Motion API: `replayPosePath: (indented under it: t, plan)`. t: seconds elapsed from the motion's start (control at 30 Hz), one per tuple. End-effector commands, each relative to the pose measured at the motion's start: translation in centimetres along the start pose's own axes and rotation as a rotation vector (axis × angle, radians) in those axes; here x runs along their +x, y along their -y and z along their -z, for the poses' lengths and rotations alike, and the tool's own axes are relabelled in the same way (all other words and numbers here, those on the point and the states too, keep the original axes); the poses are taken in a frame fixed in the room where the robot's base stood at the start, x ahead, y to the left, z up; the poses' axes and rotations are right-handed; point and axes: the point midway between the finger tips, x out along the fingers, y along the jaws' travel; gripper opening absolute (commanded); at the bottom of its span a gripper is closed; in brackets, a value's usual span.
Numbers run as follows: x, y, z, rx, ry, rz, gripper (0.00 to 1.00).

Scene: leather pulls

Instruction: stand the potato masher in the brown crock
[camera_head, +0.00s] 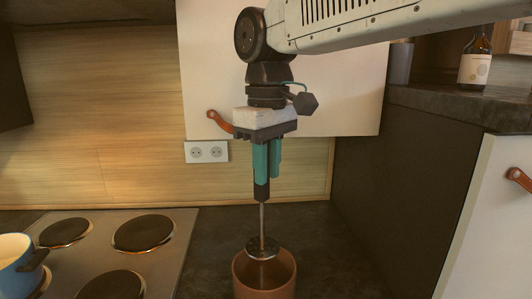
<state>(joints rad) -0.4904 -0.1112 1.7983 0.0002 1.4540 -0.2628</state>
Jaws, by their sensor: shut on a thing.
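My gripper (267,160) points down with its teal fingers shut on the dark handle of the potato masher (262,215). The masher hangs upright, its thin metal shaft below the handle and its round, dark, perforated head (261,248) at the bottom. The brown crock (264,285) stands on the dark counter below, at the bottom edge of the view. The masher's head overlaps the back rim of the crock in the picture. I cannot tell whether it is inside the opening, above it or behind it. The crock's base is cut off.
A hob (155,265) with several dark plates lies left of the crock, with a blue pot (15,265) at its left edge. A wall socket (206,152) is behind. A dark cabinet side (385,190) rises on the right. A bottle (475,60) stands on the raised counter.

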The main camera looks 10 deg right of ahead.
Motion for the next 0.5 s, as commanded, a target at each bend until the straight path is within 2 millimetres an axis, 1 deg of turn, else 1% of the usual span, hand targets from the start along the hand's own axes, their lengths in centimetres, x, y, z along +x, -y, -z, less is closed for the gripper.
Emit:
replayPosePath:
  t: [0.03,0.5]
  plan:
    - [0.6,0.0,0.0,0.001,0.001,0.0,0.0]
    - [5.3,-0.1,-0.1,0.002,0.002,0.0,0.0]
